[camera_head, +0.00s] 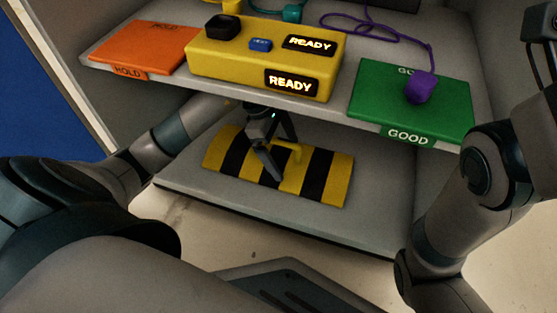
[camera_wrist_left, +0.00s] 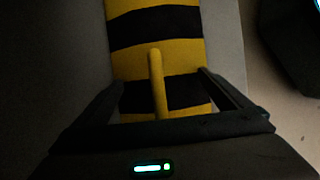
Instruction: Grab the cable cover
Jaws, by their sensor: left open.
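The cable cover (camera_head: 327,177) is a yellow and black striped slab with a yellow handle (camera_head: 286,151) on top. It lies on the lower grey shelf. My left gripper (camera_head: 275,160) is open above it, with its fingers around the handle's area. In the left wrist view the cover (camera_wrist_left: 155,50) runs away from the camera, and the yellow handle (camera_wrist_left: 157,80) stands between the two open fingers of the left gripper (camera_wrist_left: 165,90), apart from both. My right arm comes in at the right, but its gripper is not visible.
The upper shelf sits close above my left gripper. On it are an orange HOLD mat (camera_head: 140,42), a yellow box (camera_head: 225,62) with READY displays, and a green GOOD mat (camera_head: 380,92) with a purple plug (camera_head: 420,87) and cord. The lower shelf (camera_head: 375,215) is bare at the right.

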